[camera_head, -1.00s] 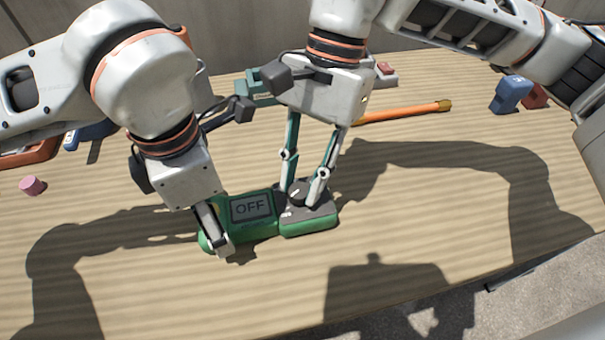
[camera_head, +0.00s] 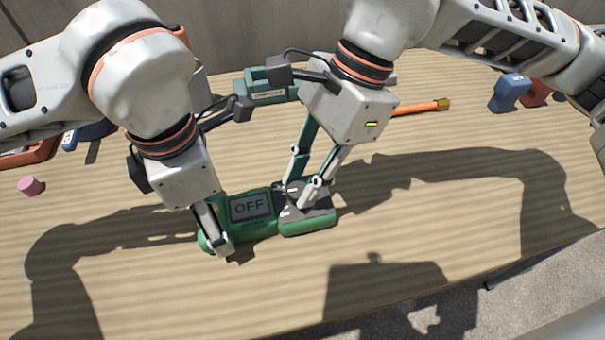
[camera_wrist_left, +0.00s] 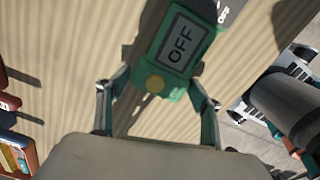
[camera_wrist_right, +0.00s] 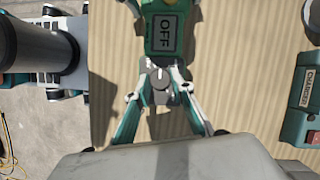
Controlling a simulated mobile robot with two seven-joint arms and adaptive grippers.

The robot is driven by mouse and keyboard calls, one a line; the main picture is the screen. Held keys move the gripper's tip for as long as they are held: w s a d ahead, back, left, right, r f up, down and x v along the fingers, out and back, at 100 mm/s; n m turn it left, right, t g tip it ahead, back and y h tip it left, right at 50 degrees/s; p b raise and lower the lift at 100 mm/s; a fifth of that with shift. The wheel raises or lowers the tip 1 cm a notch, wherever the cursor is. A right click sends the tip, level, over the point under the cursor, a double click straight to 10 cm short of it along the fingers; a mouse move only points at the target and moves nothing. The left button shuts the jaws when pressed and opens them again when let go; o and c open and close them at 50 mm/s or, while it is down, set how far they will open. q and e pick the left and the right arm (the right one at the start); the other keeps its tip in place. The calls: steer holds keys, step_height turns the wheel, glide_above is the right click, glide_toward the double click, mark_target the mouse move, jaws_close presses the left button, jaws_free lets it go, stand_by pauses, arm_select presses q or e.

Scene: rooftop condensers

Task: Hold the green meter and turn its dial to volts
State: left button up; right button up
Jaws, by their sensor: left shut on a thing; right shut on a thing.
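The green meter (camera_head: 252,229) lies on the wooden table, and its screen reads OFF. The screen also shows in the left wrist view (camera_wrist_left: 180,42) and the right wrist view (camera_wrist_right: 165,33). My left gripper (camera_head: 214,238) is shut on the meter's left end, with a finger on each side in the left wrist view. The dial (camera_wrist_right: 160,77) sits on the dark face at the meter's right end. My right gripper (camera_head: 299,198) is shut on the dial from above. Its fingers hide part of the dial in the head view.
A teal box with a label (camera_head: 268,88) stands behind my right gripper. An orange rod (camera_head: 424,107) and a blue block (camera_head: 510,92) lie at the back right. A pink cylinder (camera_head: 31,186) is at the left. The table in front of the meter is clear.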

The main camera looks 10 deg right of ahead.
steer(key=m, duration=0.2)
steer(key=m+t, duration=0.2)
steer(key=m, duration=0.1)
steer(key=shift+s+m, duration=0.3)
arm_select(q)
steer(key=shift+a+f, duration=0.1)
stand_by(0.3)
arm_select(e)
steer(key=o, duration=1.1)
steer(key=shift+s, duration=0.1)
steer(key=shift+o, duration=0.2)
steer(key=shift+d+r, duration=0.15)
steer(key=shift+r, duration=0.15)
steer(key=v, duration=1.1)
steer(key=shift+s+d+r, duration=0.1)
steer(key=shift+d+r, duration=0.05)
